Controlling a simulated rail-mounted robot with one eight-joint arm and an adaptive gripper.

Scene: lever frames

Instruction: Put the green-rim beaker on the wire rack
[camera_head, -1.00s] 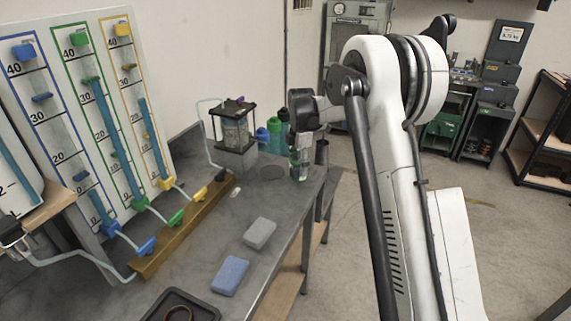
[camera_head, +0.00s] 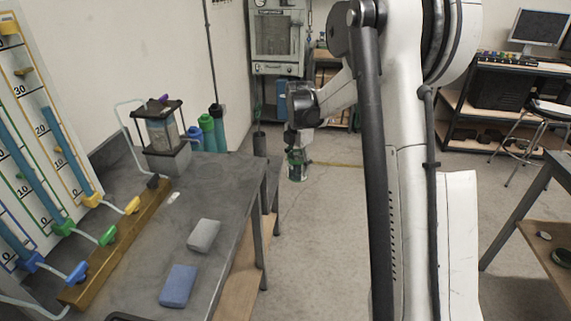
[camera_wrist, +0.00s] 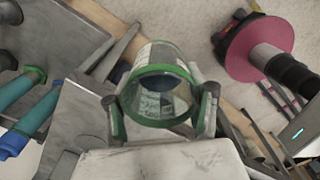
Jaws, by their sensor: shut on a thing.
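The green-rim beaker (camera_head: 297,168) is clear glass with a green band. It hangs below my gripper (camera_head: 297,143) in the head view, off the right side of the grey bench and in front of open floor. In the wrist view the beaker (camera_wrist: 161,92) shows its green rim towards the camera, with one finger of my gripper (camera_wrist: 160,112) on each side. The fingers are shut on it. I cannot make out a wire rack in either current view.
The grey bench (camera_head: 232,190) at left holds a grey block (camera_head: 203,235), a blue block (camera_head: 178,286) and a lantern-like apparatus (camera_head: 163,132). Green and teal bottles (camera_head: 208,132) stand at its far end. Open floor lies to the right, with a table (camera_head: 545,215) at the far right.

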